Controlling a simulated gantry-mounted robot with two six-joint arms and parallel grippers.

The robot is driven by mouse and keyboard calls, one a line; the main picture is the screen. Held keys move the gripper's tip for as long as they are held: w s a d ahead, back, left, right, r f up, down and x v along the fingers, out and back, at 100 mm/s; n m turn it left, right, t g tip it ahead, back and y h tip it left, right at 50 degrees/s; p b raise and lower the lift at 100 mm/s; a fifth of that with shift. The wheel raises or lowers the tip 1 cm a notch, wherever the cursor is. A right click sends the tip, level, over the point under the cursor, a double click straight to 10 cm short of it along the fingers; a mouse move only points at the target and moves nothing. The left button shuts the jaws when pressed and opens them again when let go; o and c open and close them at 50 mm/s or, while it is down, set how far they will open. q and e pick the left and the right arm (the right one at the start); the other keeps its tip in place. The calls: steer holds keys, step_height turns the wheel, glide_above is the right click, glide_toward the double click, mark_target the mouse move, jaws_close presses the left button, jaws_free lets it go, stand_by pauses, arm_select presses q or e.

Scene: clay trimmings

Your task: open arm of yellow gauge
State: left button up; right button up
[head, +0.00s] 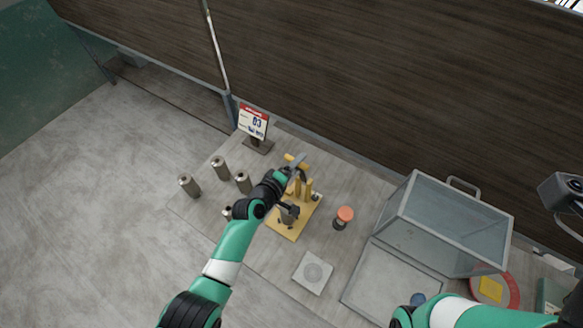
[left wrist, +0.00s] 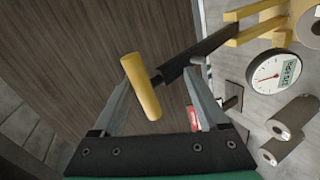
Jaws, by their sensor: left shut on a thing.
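The yellow gauge stands on a yellow base plate (head: 288,231) on the table, with yellow posts (head: 308,188) rising from it. Its arm is a black bar (left wrist: 205,55) with a yellow handle (left wrist: 141,86), seen in the left wrist view. The bar runs from the yellow frame (left wrist: 262,22) to the handle. My left gripper (head: 293,168) is at the handle above the plate, and its fingers (left wrist: 160,85) are shut on it. My left wrist partly hides the gauge in the head view. A white dial (left wrist: 270,73) shows in the left wrist view. My right gripper is out of view.
Several grey cylinders (head: 220,168) stand left of the gauge. A sign (head: 253,122) stands behind. An orange-topped item (head: 344,215) is to the right, a pale square plate (head: 312,272) in front. A clear-walled box (head: 450,225) and a red bowl (head: 512,292) are farther right.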

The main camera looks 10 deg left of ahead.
arm_select(q)
steer(key=p+v, duration=0.4)
steer(key=v, duration=0.7)
steer(key=shift+s+p, duration=0.25)
steer(key=shift+p, duration=0.15)
steer(key=shift+r, duration=0.1)
steer(key=w+a+r+m+t, duration=0.1)
steer(key=w+r+t, duration=0.15)
steer(key=r, duration=1.05)
steer(key=w+r+m+t, duration=0.1)
steer(key=r+m+t, duration=0.15)
steer(key=r, duration=0.95)
steer(key=w+a+r+m+t, duration=0.1)
steer(key=r+t, duration=0.2)
steer(key=r, duration=1)
steer(key=s+a+r+m+t+y, duration=0.1)
steer(key=s+a+r+m+t, duration=0.1)
steer(key=s+r, duration=0.6)
steer(key=s+a+r+m+t+y, duration=0.2)
steer(key=s+r+m+t, duration=0.3)
steer(key=s+r, duration=0.4)
steer(key=shift+a+r+m+y, duration=0.35)
steer(key=shift+a+r, duration=0.5)
steer(key=shift+r, duration=1.75)
